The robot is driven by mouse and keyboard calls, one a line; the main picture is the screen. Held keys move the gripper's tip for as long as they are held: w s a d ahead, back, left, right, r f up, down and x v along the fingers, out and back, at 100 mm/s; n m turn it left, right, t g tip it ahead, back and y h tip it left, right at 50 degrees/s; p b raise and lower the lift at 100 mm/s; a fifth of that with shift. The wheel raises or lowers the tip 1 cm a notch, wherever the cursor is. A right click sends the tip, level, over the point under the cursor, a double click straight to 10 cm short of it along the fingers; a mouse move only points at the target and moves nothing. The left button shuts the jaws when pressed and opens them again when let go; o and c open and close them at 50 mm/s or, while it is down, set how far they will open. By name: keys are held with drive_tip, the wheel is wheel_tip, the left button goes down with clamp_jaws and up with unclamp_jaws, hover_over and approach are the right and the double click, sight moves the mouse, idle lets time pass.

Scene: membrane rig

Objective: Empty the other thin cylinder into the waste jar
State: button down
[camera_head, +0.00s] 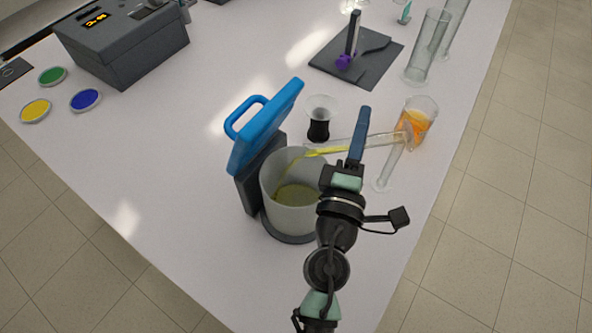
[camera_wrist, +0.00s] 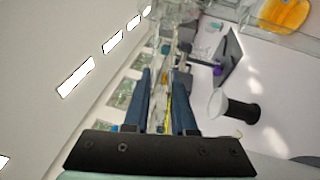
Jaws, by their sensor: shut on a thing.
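My gripper (camera_head: 361,118) is above the right side of the waste jar (camera_head: 289,217). It is shut on a thin clear cylinder (camera_head: 385,138), which lies almost level with its mouth to the left over the jar. Yellow liquid shows inside it, and a thin yellow stream runs from its mouth into the jar. The jar is wide and translucent, with yellowish liquid in it. Its blue lid (camera_head: 264,125) stands open on the left. In the wrist view my fingers (camera_wrist: 164,75) have a yellow streak between them. Another thin clear cylinder (camera_head: 391,167) stands to the right.
A beaker of orange liquid (camera_head: 418,117) stands close behind the held cylinder's base. A black-and-white cup-like piece (camera_head: 319,117) is behind the jar. Tall clear cylinders (camera_head: 427,47) and a dark stand (camera_head: 365,68) are farther back.

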drive_tip(key=shift+d+r, duration=0.15)
drive_tip(key=shift+r, duration=0.05)
drive_tip(key=a+r+n+t+y+b, duration=0.3)
drive_tip(key=a+r+n+y+b, duration=0.1)
drive_tip(key=n, duration=0.7)
drive_tip(key=shift+a+r+y+b, duration=0.15)
drive_tip(key=shift+r+y+b, duration=0.15)
drive_tip(key=shift+r, duration=0.3)
idle(0.4)
